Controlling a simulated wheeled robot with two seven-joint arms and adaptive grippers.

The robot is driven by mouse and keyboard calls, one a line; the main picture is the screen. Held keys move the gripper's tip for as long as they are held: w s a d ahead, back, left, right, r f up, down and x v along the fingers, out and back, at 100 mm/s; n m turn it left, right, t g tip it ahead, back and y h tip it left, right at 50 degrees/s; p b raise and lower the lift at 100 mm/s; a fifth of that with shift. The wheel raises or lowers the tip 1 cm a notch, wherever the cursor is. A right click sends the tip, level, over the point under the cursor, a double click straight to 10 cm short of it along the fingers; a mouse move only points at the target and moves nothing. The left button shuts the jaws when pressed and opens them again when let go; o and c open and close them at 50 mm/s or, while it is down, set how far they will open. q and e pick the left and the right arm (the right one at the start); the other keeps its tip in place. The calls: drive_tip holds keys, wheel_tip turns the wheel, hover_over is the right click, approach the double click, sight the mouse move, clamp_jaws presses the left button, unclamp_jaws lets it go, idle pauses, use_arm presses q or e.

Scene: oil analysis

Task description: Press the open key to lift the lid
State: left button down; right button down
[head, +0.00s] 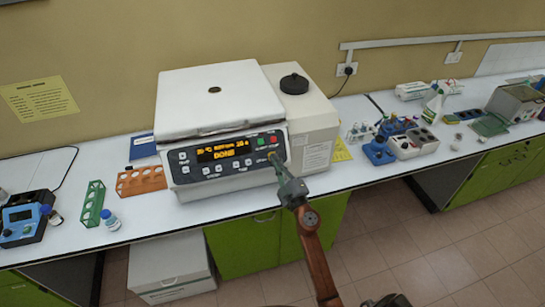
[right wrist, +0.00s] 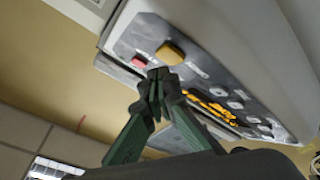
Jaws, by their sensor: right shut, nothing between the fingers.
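The white centrifuge (head: 225,120) stands on the bench with its flat lid (head: 209,92) down. Its sloped front panel (head: 185,172) has an orange display (head: 224,152) reading DONE, several small keys, and a red key and a green key at the right end. My right gripper (head: 274,158) is shut and empty, its tips at the panel's right end below those keys. The open key's label is not readable.
An orange tube rack (head: 140,181) and a green rack (head: 94,203) stand left of the centrifuge. A beige unit with a black knob (head: 294,83) adjoins it on the right. Blue-topped equipment (head: 379,151) stands further right. The floor in front of the bench is open.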

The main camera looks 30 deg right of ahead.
drive_tip(key=shift+w+f, duration=0.1)
drive_tip(key=shift+w, duration=0.05)
drive_tip(key=shift+w+d+f, duration=0.1)
drive_tip(key=shift+w, duration=0.1)
drive_tip(key=shift+w+f+b, duration=0.2)
drive_tip(key=shift+w+b, duration=0.1)
idle(0.8)
drive_tip(key=shift+s, duration=0.1)
drive_tip(key=shift+s+r+p, duration=0.4)
drive_tip(key=shift+s+p, duration=0.2)
drive_tip(key=shift+p, duration=0.05)
drive_tip(key=s+r+p, duration=0.1)
drive_tip(key=s, duration=0.1)
drive_tip(key=s+a+r+p, duration=0.1)
drive_tip(key=s+p, duration=0.1)
drive_tip(key=shift+a+r, duration=0.1)
drive_tip(key=shift+r, duration=0.3)
